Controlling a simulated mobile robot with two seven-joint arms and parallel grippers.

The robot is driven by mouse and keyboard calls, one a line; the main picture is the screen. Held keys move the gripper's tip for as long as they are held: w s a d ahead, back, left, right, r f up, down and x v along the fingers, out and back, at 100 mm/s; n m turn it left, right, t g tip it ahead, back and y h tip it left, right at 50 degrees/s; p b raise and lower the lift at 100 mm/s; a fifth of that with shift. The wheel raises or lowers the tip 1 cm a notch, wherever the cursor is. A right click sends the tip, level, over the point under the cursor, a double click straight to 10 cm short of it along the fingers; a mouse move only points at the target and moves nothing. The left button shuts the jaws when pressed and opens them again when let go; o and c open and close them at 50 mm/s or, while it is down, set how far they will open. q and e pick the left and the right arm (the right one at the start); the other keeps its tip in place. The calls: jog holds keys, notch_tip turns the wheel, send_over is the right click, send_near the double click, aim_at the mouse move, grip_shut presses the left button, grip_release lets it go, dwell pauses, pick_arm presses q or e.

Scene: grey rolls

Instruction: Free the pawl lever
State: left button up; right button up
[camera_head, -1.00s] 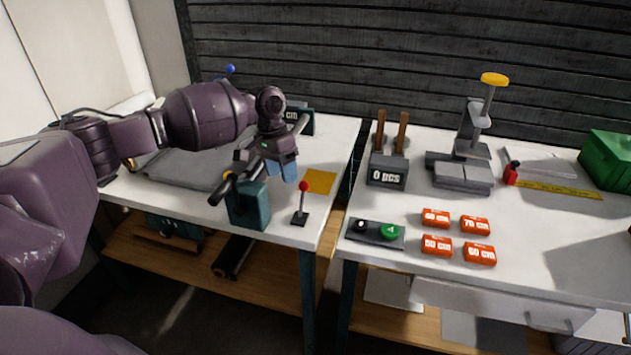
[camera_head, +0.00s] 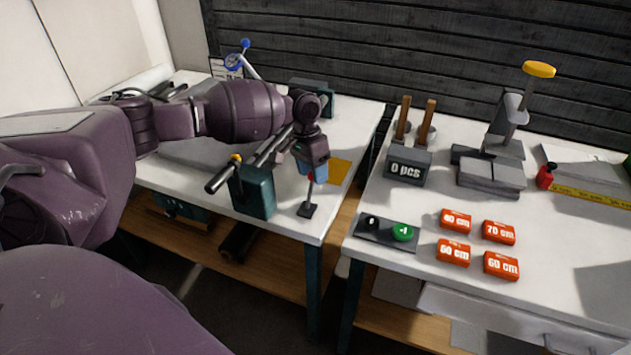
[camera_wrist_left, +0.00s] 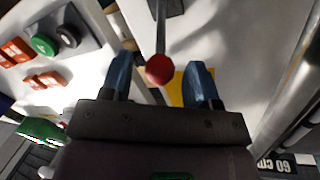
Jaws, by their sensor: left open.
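A small lever with a red knob (camera_head: 311,177) and a dark square base (camera_head: 308,210) stands near the front right corner of the left table; I take it for the pawl lever. My left gripper (camera_head: 312,173) is over it, pointing down. In the left wrist view the red knob (camera_wrist_left: 160,69) shows between the two blue fingers of my left gripper (camera_wrist_left: 162,64). The fingers are open, with gaps on both sides of the knob. The lever's rod rises from its base between them. My right gripper is out of view.
A dark teal block (camera_head: 252,190) with dark rollers (camera_head: 250,160) stands just left of the lever. A yellow-orange square (camera_head: 340,171) lies behind it. The right table holds a button panel (camera_head: 387,232), orange length blocks (camera_head: 455,252) and a counter (camera_head: 408,168).

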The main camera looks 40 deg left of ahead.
aim_at(310, 190)
pick_arm(q)
jog(key=shift+x, duration=1.5)
grip_shut()
jog(key=shift+r, duration=0.15)
